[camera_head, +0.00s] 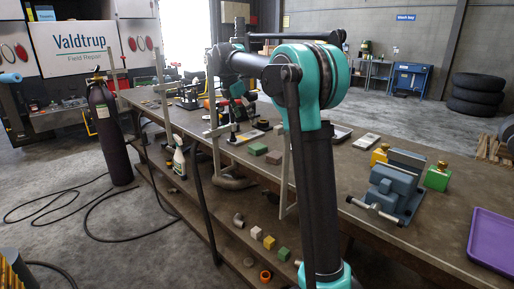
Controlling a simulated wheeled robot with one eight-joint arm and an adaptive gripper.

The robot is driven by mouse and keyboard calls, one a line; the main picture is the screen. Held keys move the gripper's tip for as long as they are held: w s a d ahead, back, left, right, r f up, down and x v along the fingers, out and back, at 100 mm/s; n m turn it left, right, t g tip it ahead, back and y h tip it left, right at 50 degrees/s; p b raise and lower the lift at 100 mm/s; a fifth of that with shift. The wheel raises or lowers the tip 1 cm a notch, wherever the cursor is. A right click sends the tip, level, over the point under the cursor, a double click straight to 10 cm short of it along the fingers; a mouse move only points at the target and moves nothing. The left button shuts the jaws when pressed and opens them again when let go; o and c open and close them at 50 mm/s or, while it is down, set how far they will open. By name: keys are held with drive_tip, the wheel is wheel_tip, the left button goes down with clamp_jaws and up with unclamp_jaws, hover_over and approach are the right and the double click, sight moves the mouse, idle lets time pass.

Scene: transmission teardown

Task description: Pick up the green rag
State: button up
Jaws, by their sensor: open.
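I cannot make out the green rag for certain. A small dull-green piece (257,149) lies on the long workbench (345,172), left of my arm's upright link; I cannot tell whether it is cloth or a block. My arm rises in front of the bench and reaches back to the left over it. My gripper (250,108) is small and dark at the arm's far end, above the bench among clutter. It is open, with nothing visible held in it. The fingertips are hard to make out.
A blue-grey vise (396,188) stands on the bench at the right, with a green container (438,177) beside it. A purple tray (492,240) lies at the right edge. Blocks sit on the lower shelf. A dark gas cylinder (108,130) and hoses stand left of the bench.

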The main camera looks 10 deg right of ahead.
sight(257, 146)
drive_tip(key=x, duration=1.6)
drive_tip(key=shift+d+f, duration=0.1)
drive_tip(key=shift+d, duration=0.05)
drive_tip(key=c, duration=1.1)
wheel_tip(257, 146, up, 20)
drive_tip(key=shift+r, duration=0.1)
